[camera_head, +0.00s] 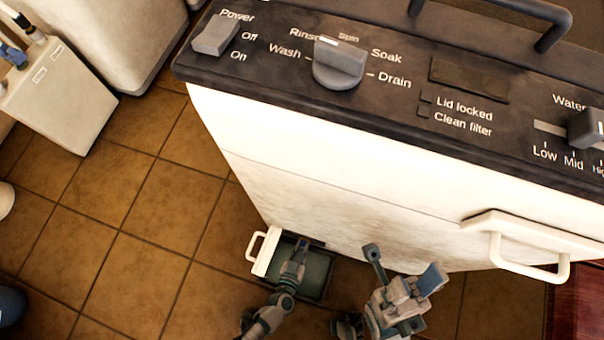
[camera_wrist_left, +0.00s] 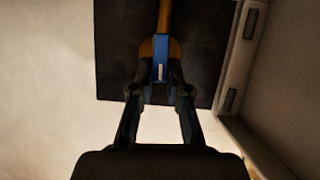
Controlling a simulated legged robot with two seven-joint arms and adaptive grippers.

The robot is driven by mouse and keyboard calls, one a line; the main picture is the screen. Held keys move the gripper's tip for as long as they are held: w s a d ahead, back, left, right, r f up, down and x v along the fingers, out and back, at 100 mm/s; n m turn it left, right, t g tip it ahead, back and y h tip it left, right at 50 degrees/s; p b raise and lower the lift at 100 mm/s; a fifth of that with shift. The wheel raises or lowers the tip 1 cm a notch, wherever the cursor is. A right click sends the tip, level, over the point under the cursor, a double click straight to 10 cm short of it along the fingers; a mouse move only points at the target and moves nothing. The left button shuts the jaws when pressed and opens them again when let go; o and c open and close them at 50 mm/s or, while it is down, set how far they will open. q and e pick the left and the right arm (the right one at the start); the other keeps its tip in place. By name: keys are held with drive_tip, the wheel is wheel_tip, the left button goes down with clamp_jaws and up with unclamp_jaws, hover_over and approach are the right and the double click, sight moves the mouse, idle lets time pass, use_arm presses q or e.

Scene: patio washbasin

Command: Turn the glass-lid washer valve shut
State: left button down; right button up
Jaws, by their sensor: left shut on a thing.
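The washer (camera_head: 300,150) is a white cabinet with a dark control panel on top. Low on its front, a small white flap or drawer with a handle (camera_head: 262,252) stands open beside a dark tray-like space (camera_head: 316,281). My left gripper (camera_head: 300,250) reaches down there. In the left wrist view, my left gripper (camera_wrist_left: 160,88) is shut on a blue piece with a white mark, which looks like the valve handle (camera_wrist_left: 160,60). An orange-brown stem rises behind it against a dark square opening. The head view hides this grip. My right gripper (camera_head: 404,268) is open and empty, in front of the washer.
The panel carries a grey dial (camera_head: 339,65), a power switch (camera_head: 215,35) and a water slider (camera_head: 588,128). A white handle (camera_head: 530,262) sticks out at the front right. A white box (camera_head: 58,97) stands there.

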sight(304, 233)
use_arm(q)
drive_tip(key=shift+w+a+f+n+h, duration=0.1)
drive_tip(key=shift+w+a+n+h, duration=0.1)
drive_tip(key=shift+n+h, duration=0.4)
drive_tip(key=shift+w+a+r+n+h, duration=0.15)
drive_tip(key=shift+n+h, duration=0.2)
drive_tip(key=shift+n, duration=0.45)
drive_tip(key=shift+w+a+f+n+h, duration=0.2)
drive_tip(key=shift+n+h, duration=0.25)
drive_tip(key=shift+n, duration=0.25)
drive_tip(key=c, duration=1.2)
unclamp_jaws()
drive_tip(key=shift+o, duration=0.3)
drive_tip(key=shift+f+g, duration=0.1)
drive_tip(key=shift+g, duration=0.2)
drive_tip(key=shift+d, duration=0.1)
drive_tip(key=shift+s, duration=0.1)
wheel_tip(304, 233, up, 10)
